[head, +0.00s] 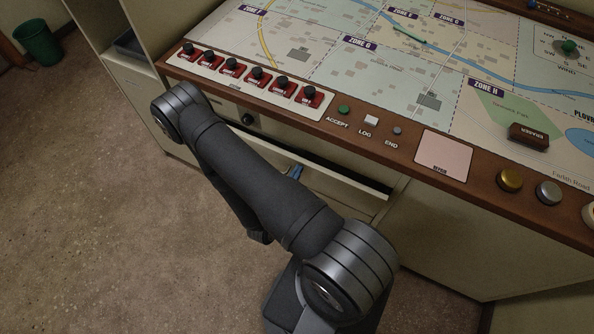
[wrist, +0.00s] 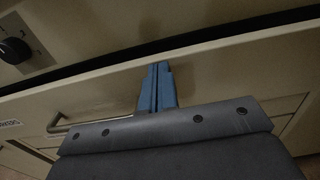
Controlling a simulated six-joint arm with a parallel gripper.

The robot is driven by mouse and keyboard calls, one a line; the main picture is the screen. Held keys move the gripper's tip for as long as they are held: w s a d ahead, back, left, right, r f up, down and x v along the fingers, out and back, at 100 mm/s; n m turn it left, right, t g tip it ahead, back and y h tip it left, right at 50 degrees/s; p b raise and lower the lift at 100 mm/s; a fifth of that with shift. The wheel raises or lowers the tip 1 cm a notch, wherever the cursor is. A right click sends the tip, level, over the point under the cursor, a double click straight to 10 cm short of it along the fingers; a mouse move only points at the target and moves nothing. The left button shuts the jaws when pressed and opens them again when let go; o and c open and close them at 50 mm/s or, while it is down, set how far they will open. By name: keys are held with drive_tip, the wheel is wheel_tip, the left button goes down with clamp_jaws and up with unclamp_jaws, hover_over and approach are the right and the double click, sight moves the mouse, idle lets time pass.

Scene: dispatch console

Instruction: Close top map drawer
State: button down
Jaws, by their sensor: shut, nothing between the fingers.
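The top map drawer (head: 345,187) is a cream drawer under the console's wooden edge, partly hidden by my arm. It stands out a little, with a dark gap showing behind its front's top edge. In the wrist view its pale front (wrist: 225,66) crosses the picture, with the dark gap above it. My gripper (head: 297,172) shows in the head view as small blue fingertips at the drawer front. In the wrist view my gripper (wrist: 157,72) has its blue fingers shut together and empty, tips against or very near the front. I cannot tell whether they touch.
The map console (head: 400,130) overhangs the drawer, with red switches (head: 257,75) along its edge. A metal handle (wrist: 88,126) lies lower left. The floor (head: 90,200) in front is clear.

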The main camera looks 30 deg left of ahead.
sight(304, 159)
drive_tip(key=shift+w, duration=0.35)
drive_tip(key=shift+w, duration=0.1)
drive_tip(key=w, duration=0.4)
drive_tip(key=shift+w, duration=0.4)
drive_tip(key=shift+a+r, duration=0.1)
drive_tip(key=s, duration=1.4)
drive_tip(key=shift+s, duration=0.3)
idle(0.5)
